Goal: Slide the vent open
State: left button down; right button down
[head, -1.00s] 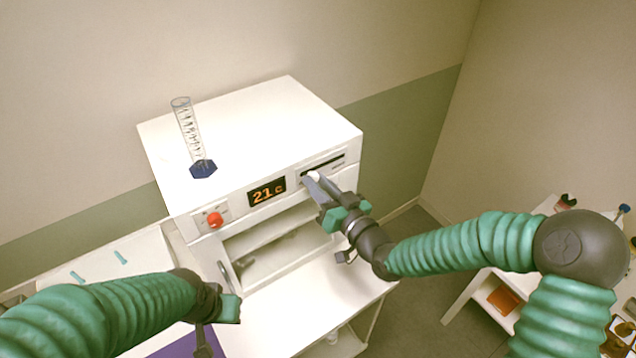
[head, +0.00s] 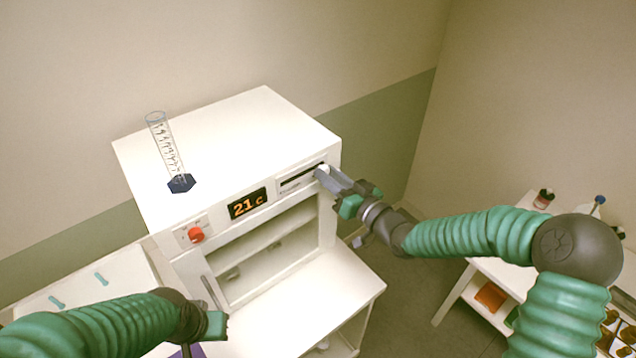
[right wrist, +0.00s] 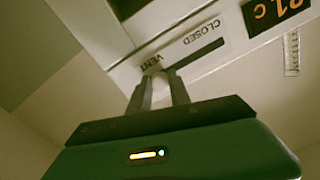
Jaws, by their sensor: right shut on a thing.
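The vent is a dark horizontal slot (head: 298,180) at the upper right of the white oven's front panel, right of the orange "21 c" display. My right gripper (head: 325,175) is shut on this knob.
The white oven (head: 230,130) has a glass cylinder with a blue base (head: 180,184) on top and a red knob (head: 196,235) at the left of its panel. Its chamber is open below. A side table (head: 455,290) with bottles stands at the right.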

jog(key=shift+w+r, duration=0.1)
jog(key=shift+r, duration=0.05)
jog(key=c, duration=1.5)
grip_release()
jog(key=shift+o, duration=1.2)
jog(key=shift+w, duration=0.15)
jog(key=shift+o, duration=0.4)
jog(key=shift+w+d+f, duration=0.15)
jog(key=shift+w+f, duration=0.05)
jog(key=shift+f, duration=0.1)
pick_arm(q)
jog(key=b+x, duration=0.3)
jog(key=shift+s+a+f, duration=0.1)
jog(key=shift+s+f, duration=0.15)
jog(key=shift+f, duration=0.05)
pick_arm(e)
jog(key=v, duration=1.7)
jog(key=shift+w, duration=0.1)
jog(key=shift+f, duration=0.15)
